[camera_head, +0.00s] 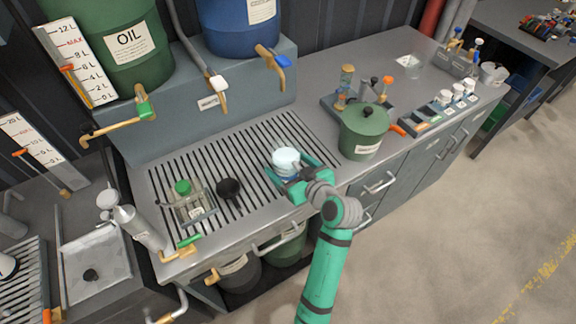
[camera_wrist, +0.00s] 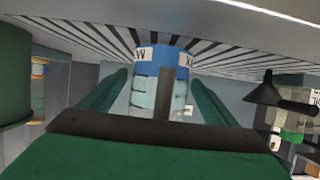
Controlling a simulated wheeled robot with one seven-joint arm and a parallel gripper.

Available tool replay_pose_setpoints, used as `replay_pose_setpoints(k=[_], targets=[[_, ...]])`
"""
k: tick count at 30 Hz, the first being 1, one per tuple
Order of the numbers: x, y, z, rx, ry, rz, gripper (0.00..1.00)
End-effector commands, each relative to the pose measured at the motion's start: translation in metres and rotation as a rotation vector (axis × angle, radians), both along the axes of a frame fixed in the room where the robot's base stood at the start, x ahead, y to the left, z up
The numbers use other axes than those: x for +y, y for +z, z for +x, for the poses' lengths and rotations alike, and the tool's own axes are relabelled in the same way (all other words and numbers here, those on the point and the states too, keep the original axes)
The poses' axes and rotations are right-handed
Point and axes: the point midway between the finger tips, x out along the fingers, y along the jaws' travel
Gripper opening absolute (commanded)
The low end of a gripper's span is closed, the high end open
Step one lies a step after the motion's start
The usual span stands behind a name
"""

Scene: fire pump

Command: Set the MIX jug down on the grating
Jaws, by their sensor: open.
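The MIX jug (camera_head: 286,158) is pale with a white top and stands upright at the right part of the slatted grating (camera_head: 232,150). The wrist view is upside down; in it the jug (camera_wrist: 158,62) shows a blue band with partly visible white labels, at the grating's slats (camera_wrist: 110,38). Its base appears to rest on them. My gripper (camera_head: 298,172) is around the jug from the front, low over the grating. The fingers (camera_wrist: 160,85) are open, with a gap on each side of the jug. A dark bar hides part of the jug's middle.
A black funnel (camera_head: 228,188) and a green-capped clear container (camera_head: 193,204) stand left on the grating. A green drum (camera_head: 363,132) stands close to the right. Taps hang behind from the OIL barrel (camera_head: 128,42) and blue barrel (camera_head: 236,26). The grating's middle is clear.

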Motion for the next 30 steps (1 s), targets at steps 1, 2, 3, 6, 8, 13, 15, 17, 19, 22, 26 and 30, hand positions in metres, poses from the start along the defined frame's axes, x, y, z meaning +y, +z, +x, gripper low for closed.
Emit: replay_pose_setpoints(k=[1, 2, 3, 6, 8, 13, 15, 17, 19, 22, 26, 30], targets=[[-0.002, 0.002, -0.003, -0.001, -0.001, 0.000, 0.82], [-0.004, 0.003, -0.005, -0.001, -0.001, 0.000, 0.82], [-0.006, 0.005, -0.008, -0.001, -0.002, 0.000, 0.82], [-0.016, 0.011, -0.021, -0.002, -0.004, -0.001, 0.82], [-0.022, 0.016, -0.031, -0.002, -0.004, -0.001, 0.82], [-0.040, 0.029, -0.057, -0.002, -0.003, -0.001, 0.82], [-0.046, 0.034, -0.067, -0.002, -0.004, -0.001, 0.82], [-0.051, 0.037, -0.074, -0.001, -0.003, 0.000, 0.82], [-0.056, 0.041, -0.081, -0.001, -0.003, 0.000, 0.82], [-0.060, 0.044, -0.088, 0.000, -0.001, 0.000, 0.82], [-0.062, 0.046, -0.091, -0.001, -0.001, 0.000, 0.82], [-0.062, 0.047, -0.092, -0.001, 0.000, 0.001, 0.82]])
